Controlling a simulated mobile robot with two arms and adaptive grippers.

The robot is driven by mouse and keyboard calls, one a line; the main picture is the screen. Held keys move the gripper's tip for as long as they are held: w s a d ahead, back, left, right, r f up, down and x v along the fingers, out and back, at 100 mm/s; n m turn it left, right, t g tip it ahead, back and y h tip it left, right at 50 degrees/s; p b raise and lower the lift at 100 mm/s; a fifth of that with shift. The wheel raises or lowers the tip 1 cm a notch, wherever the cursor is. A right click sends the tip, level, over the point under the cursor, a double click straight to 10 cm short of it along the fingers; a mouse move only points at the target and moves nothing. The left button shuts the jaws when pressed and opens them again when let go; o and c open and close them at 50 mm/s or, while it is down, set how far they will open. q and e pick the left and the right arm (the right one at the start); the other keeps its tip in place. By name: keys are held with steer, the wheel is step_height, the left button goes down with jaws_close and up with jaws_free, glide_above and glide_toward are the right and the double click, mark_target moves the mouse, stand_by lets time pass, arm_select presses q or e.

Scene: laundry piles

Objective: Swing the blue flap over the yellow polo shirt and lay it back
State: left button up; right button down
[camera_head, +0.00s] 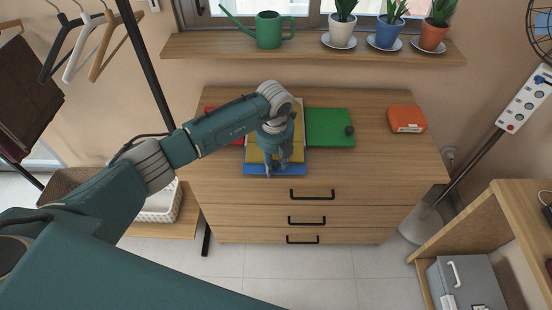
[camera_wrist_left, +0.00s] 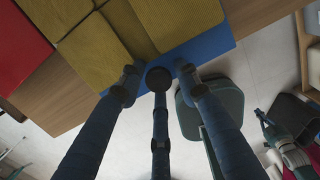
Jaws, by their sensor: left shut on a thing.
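The folding board lies on top of the wooden dresser. Its blue flap (camera_head: 292,170) is at the front edge and lies about flat; it also shows in the left wrist view (camera_wrist_left: 207,47). The yellow polo shirt (camera_head: 256,155) lies folded on the board behind and partly over it, and fills the top of the left wrist view (camera_wrist_left: 105,45). My left gripper (camera_head: 276,173) points down at the front of the board, shut on the blue flap's edge. My arm hides part of the shirt and board. My right gripper does not show.
The green flap (camera_head: 325,127) lies open at right with a dark knob on it. The red flap (camera_head: 212,111) is at left, partly behind my arm. An orange box (camera_head: 406,120) sits at the dresser's right. A shelf (camera_head: 300,48) with plants and a watering can is above.

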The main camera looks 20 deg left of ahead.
arm_select(q)
steer(key=shift+w+a+r, duration=0.3)
steer(key=shift+w+r, duration=0.25)
steer(key=shift+r, duration=0.35)
steer(key=shift+c, duration=0.8)
steer(key=shift+w, duration=0.15)
steer(key=shift+o, duration=0.3)
steer(key=shift+w+a+r+g+b, duration=0.1)
steer(key=shift+w+r+g+b, duration=0.2)
steer(key=shift+w+r+b, duration=0.3)
steer(key=shift+r+h, duration=0.3)
steer(key=shift+r, duration=0.25)
steer(key=shift+w+g, duration=0.1)
steer(key=shift+g, duration=0.2)
